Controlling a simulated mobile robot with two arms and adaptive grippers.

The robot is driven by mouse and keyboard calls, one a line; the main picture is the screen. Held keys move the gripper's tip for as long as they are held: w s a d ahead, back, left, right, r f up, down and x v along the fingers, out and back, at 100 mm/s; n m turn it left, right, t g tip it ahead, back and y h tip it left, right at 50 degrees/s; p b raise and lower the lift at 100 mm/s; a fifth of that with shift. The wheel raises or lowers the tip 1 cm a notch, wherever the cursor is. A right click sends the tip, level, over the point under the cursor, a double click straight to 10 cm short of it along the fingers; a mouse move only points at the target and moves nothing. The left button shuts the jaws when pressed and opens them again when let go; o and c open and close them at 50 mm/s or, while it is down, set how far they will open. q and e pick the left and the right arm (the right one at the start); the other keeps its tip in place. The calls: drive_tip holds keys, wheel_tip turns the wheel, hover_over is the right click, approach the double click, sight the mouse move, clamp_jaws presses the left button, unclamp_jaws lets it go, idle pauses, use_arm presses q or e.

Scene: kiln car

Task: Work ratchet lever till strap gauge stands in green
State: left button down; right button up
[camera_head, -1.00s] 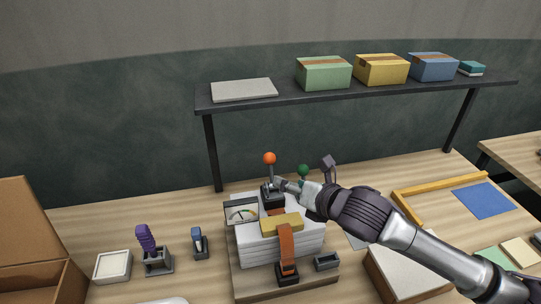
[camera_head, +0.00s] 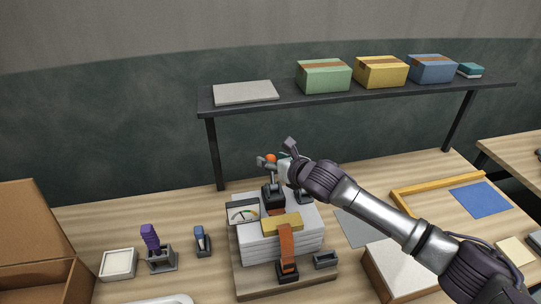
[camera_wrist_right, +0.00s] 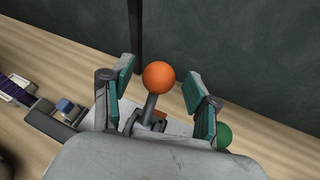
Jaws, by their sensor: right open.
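The ratchet lever with its orange ball knob (camera_head: 271,158) stands up from a dark ratchet base (camera_head: 273,196) on a stack of white sheets (camera_head: 282,243). My right gripper (camera_head: 277,163) is at the knob. In the right wrist view the orange knob (camera_wrist_right: 158,77) lies between the two teal-padded fingers, with gaps on both sides; the gripper is open. The strap gauge (camera_head: 244,213) is a small dial at the stack's left; its needle is too small to read surely. An orange strap (camera_head: 287,243) runs over a yellow block (camera_head: 282,224). My left gripper is out of view.
A green knob (camera_wrist_right: 224,135) is close beside the right finger in the right wrist view. A dark shelf (camera_head: 350,92) with boxes spans the back. A purple-handled tool (camera_head: 150,237) and a white tray (camera_head: 118,264) stand left of the stack.

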drive_tip(key=shift+x, duration=0.9)
clamp_jaws()
